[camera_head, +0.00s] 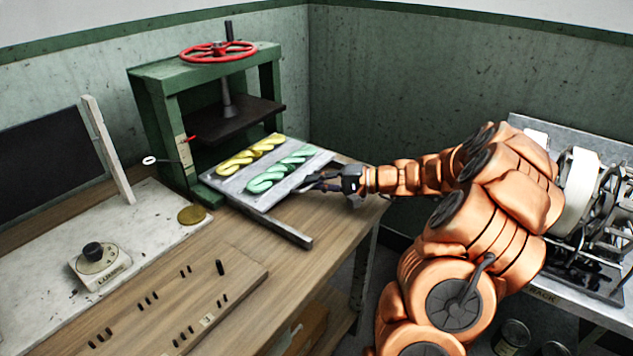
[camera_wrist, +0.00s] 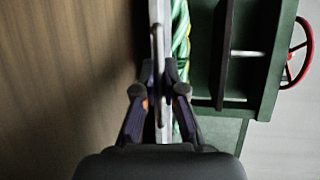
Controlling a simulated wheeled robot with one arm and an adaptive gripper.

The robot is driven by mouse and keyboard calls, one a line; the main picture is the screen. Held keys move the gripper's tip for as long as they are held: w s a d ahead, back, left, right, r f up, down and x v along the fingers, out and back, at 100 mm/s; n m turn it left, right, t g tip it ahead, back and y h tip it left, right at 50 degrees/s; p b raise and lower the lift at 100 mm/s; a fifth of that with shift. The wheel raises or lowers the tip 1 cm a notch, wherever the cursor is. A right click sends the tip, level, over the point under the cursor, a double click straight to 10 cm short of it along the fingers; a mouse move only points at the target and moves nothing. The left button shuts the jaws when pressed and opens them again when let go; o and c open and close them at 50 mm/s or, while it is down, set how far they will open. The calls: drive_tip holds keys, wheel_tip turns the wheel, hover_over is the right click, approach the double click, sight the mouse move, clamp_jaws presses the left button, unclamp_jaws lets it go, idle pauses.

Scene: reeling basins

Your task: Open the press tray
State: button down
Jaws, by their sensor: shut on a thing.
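The green press (camera_head: 205,110) with a red handwheel (camera_head: 218,51) stands at the back of the wooden bench. Its grey press tray (camera_head: 232,186) sticks out from under the dark press plate (camera_head: 234,119) toward the front right. A yellow twisted skein (camera_head: 250,155) and a mint green one (camera_head: 282,169) lie on the tray. My gripper (camera_head: 318,184) is at the tray's right front edge. In the wrist view my gripper (camera_wrist: 160,97) is shut on a thin grey upright part at the tray's edge (camera_wrist: 159,60), one finger on each side. Green skein shows behind it.
A dark rail (camera_head: 280,230) lies below the tray. A white board with a dial device (camera_head: 97,263) and a brass disc (camera_head: 192,214) is at the left. A pegged wooden board (camera_head: 180,310) lies in front. A metal machine (camera_head: 595,200) stands on the right table.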

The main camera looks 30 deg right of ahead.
drive_tip(key=c, duration=1.2)
unclamp_jaws()
drive_tip(key=shift+c, duration=0.2)
drive_tip(key=shift+r, duration=0.1)
